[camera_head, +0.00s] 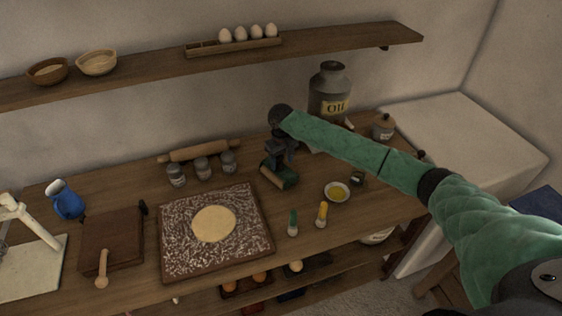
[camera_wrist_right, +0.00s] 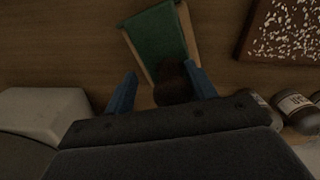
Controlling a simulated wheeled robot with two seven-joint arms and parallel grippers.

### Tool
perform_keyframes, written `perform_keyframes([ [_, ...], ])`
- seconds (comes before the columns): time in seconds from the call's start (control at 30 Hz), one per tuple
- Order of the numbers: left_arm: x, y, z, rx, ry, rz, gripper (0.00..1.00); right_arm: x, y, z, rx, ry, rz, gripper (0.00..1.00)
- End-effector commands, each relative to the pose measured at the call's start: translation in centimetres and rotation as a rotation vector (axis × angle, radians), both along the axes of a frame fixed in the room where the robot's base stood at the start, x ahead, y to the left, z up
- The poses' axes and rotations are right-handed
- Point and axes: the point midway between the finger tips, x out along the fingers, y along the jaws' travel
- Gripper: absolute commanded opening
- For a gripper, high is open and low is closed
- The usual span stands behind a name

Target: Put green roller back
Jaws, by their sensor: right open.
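A small green-and-wood object (camera_head: 280,178) stands on the wooden worktop, right of the floured board; it has a brown cylindrical part. In the right wrist view it shows as a green panel (camera_wrist_right: 160,38) between pale wooden edges, with a dark brown rounded part near my fingers. My right gripper (camera_head: 283,152) is open above it, fingers pointing down. In the wrist view my blue fingertips (camera_wrist_right: 162,84) lie either side of the brown part; I cannot tell whether they touch it. A small green-handled tool (camera_head: 293,223) lies nearer the front edge. My left gripper is out of view.
The floured board (camera_head: 170,262) with dough (camera_head: 214,224) lies to the left. Jars (camera_head: 202,168) and a rolling pin (camera_head: 200,151) stand behind. An oil can (camera_head: 329,92) stands at the back. A yellow bowl (camera_head: 337,192) and yellow-handled tool (camera_head: 322,215) lie to the right.

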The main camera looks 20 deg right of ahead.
Motion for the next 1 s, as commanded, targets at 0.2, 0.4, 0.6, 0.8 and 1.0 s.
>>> perform_keyframes([
  [0.2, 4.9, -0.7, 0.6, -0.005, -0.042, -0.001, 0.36, 0.3, 0.0, 4.3, 0.003, -0.008, -0.001, 0.55],
  [0.4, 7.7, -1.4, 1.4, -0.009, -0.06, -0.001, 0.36, 0.4, 0.1, 8.3, 0.005, -0.01, 0.0, 0.55],
  [0.6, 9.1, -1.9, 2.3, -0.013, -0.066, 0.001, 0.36, 0.4, 0.1, 11.1, 0.005, -0.009, -0.001, 0.55],
  [0.8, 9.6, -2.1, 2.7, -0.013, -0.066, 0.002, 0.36, 0.4, 0.1, 12.1, 0.005, -0.009, -0.001, 0.55],
  [1.0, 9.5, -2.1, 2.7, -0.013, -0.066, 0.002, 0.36, 0.4, 0.1, 12.2, 0.005, -0.009, -0.001, 0.55],
])
